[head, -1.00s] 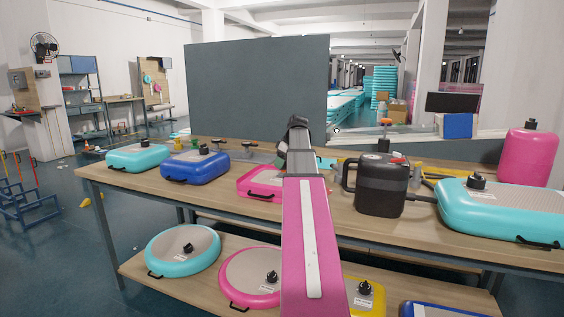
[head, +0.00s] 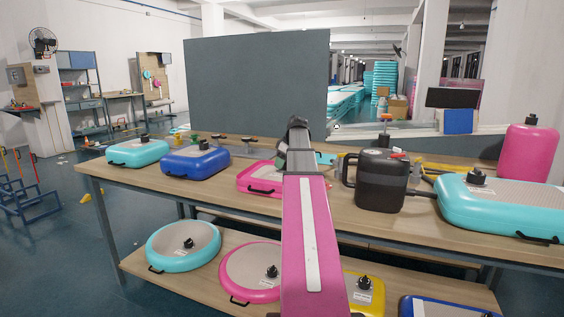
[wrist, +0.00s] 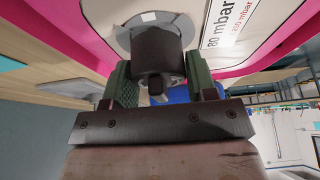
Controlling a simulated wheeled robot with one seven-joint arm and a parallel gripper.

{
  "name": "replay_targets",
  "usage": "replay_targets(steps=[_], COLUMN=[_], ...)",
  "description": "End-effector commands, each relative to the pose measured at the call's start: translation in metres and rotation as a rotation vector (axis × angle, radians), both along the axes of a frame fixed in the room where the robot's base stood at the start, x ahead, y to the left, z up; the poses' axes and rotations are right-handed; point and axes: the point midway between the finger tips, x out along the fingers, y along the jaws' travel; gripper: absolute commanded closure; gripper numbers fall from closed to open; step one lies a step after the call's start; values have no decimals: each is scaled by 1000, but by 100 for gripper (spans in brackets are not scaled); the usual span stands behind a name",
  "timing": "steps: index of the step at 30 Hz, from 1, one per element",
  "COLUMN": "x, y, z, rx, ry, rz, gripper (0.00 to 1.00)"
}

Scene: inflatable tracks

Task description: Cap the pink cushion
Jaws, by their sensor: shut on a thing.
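The pink cushion (head: 258,177) lies on the table, partly hidden behind my arm in the head view. In the wrist view its pink side (wrist: 70,30) and pale top fill the upper part, with a white label reading "80 mbar". A black cap (wrist: 157,50) is at the round grey valve ring (wrist: 152,18). My gripper (wrist: 158,82) has its green fingers on both sides of this cap and is shut on it. Whether the cap is seated or just above the valve cannot be told. In the head view my arm largely hides the fingers.
A blue cushion (head: 195,164) and a teal one (head: 138,153) are to the left on the table (head: 325,206). A black pump (head: 381,182) stands close right of my arm. A large teal cushion (head: 500,207) and a pink cylinder (head: 528,155) are further right.

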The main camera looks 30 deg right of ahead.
Motion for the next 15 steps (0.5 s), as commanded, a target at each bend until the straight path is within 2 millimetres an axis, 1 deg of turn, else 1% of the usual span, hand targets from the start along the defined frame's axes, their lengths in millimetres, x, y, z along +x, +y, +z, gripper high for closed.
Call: replay_targets(steps=[12, 15], x=[0, 0], y=[0, 0], z=[-8, -8], rx=[0, -1], ry=[0, 1], rz=[0, 27], gripper=[71, 71])
